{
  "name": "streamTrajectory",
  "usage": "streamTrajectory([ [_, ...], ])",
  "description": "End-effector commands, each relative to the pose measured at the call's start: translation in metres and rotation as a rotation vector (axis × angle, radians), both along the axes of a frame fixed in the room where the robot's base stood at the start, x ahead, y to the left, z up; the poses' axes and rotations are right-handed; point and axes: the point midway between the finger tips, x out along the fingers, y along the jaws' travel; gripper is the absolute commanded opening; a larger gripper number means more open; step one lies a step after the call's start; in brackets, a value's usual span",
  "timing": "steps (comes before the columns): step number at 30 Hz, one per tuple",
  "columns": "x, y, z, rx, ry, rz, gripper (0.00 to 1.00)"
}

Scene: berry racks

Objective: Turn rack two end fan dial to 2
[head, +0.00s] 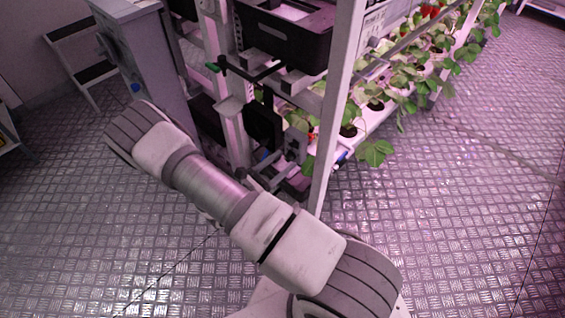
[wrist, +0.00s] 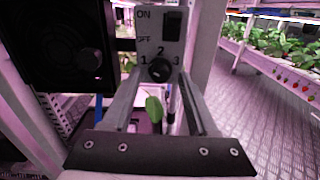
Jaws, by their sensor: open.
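In the wrist view, a small grey control panel (wrist: 148,47) carries a black round dial (wrist: 159,69) with the numbers 1, 2 and 3 around it: 1 on the left, 2 above, 3 on the right. Which number the dial points to is too small to tell. My gripper (wrist: 161,78) is open, with one finger on each side of the dial in the picture; whether they touch it I cannot tell. In the head view, the dial cannot be made out, and I cannot clearly pick out my gripper at the rack's end.
A black rocker switch (wrist: 172,24) marked ON sits above the dial. A white rack post (head: 337,107) stands close by; the metal floor (head: 460,220) at right is clear.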

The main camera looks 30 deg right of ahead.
Motion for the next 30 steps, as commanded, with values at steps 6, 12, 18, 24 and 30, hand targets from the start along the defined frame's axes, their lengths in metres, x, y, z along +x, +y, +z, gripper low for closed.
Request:
streamTrajectory([
  [6, 0.0018, -0.0064, 0.0002, 0.0, 0.0, -0.001, 0.59],
  [12, 0.0018, -0.006, 0.0003, 0.0, 0.0, 0.0, 0.52],
  [18, 0.0018, -0.0058, 0.0002, 0.0, 0.0, 0.0, 0.16],
  [24, 0.0018, -0.0056, 0.0002, 0.0, 0.0, 0.0, 0.0],
  [30, 0.0019, -0.0055, 0.0001, 0.003, -0.006, 0.0, 0.0],
])
